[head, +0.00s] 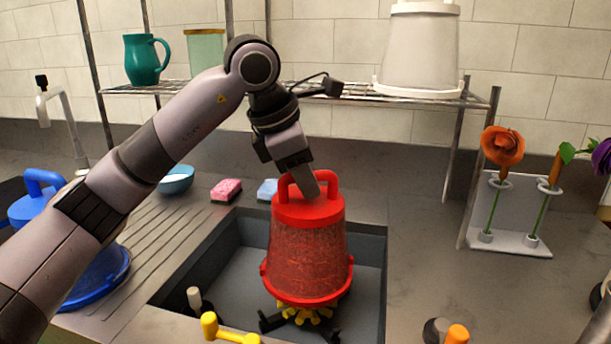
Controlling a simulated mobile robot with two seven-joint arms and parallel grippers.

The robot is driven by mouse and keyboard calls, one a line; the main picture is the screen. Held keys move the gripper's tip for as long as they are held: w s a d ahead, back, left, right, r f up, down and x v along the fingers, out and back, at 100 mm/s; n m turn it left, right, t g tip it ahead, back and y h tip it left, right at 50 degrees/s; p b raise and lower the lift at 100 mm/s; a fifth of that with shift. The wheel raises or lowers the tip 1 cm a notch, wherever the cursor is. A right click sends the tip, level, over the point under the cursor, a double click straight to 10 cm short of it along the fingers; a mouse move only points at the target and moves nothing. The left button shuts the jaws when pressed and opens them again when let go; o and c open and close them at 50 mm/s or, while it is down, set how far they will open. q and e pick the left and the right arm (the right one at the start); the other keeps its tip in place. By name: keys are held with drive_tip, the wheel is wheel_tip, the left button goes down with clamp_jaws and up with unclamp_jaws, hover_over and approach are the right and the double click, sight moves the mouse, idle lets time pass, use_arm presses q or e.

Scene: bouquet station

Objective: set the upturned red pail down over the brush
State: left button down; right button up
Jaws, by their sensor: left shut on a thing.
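The upturned red pail (308,250) is over the sink, its handle (326,184) on top and its wide rim facing down. My left gripper (308,188) is shut on that handle from above. Directly below the rim, a yellow piece with black feet (310,316) shows, partly hidden by the pail. I cannot tell whether this is the brush, or whether the rim touches it. My right gripper is not in view.
The sink (217,282) has clear floor left of the pail. A yellow handle (228,332) is at its front edge. A blue pail (92,278) stands left, partly behind my arm. A flower stand (508,232) is at right. A wire shelf (330,90) runs behind.

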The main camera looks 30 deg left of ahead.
sight(305, 201)
use_arm(q)
drive_tip(key=shift+f+b, duration=0.9)
drive_tip(key=shift+f, duration=0.85)
drive_tip(key=shift+f+b, duration=0.15)
drive_tip(key=shift+b, duration=0.15)
drive_tip(key=shift+f+b, duration=1)
drive_tip(key=shift+f, duration=0.65)
drive_tip(key=c, duration=0.9)
unclamp_jaws()
